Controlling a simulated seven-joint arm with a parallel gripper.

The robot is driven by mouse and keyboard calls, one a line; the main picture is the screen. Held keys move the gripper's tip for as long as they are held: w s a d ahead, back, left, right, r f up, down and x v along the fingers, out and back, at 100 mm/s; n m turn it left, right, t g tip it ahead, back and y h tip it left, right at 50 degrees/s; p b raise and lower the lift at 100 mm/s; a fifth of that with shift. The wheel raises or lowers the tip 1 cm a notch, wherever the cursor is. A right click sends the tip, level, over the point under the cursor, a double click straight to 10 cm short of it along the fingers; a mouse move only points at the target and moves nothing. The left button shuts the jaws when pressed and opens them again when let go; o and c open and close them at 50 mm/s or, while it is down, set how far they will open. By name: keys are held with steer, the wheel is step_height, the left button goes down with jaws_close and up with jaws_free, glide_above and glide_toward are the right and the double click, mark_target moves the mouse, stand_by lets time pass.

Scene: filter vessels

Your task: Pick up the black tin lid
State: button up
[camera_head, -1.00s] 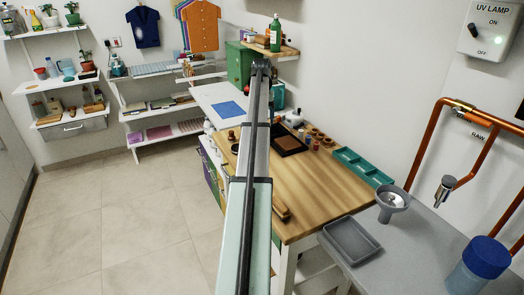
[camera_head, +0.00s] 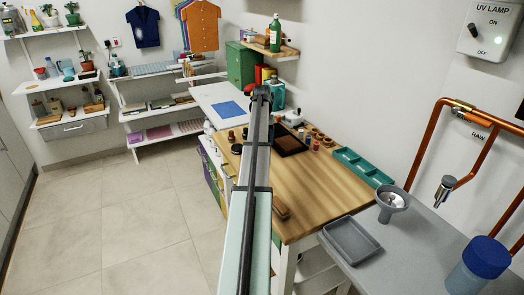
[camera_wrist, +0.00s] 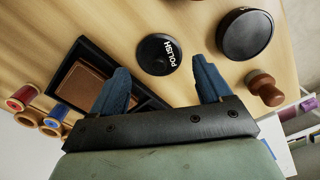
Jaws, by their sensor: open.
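A round black disc marked POLISH (camera_wrist: 158,54), looking like the tin lid, lies flat on the wooden bench in the wrist view. A wider black round piece with a raised rim (camera_wrist: 245,33), perhaps the tin itself, lies to its right. My gripper (camera_wrist: 160,67) is open and empty, with its two blue fingers spread to either side of the POLISH disc's near edge. I cannot tell the height of the fingertips above the bench. In the head view my arm's far end (camera_head: 262,92) is over the back of the bench, and I cannot make out the lid there.
In the wrist view a black tray (camera_wrist: 62,92) with a brown block (camera_wrist: 85,85) sits close by the left finger. Thread spools (camera_wrist: 22,97) are farther left. A brown wooden knob (camera_wrist: 264,88) stands right of the right finger. The bench front (camera_head: 310,205) is mostly clear.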

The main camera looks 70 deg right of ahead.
step_height(320, 180, down, 3)
steer(key=shift+f, duration=0.2)
steer(key=shift+c, duration=0.2)
steer(key=c, duration=0.8)
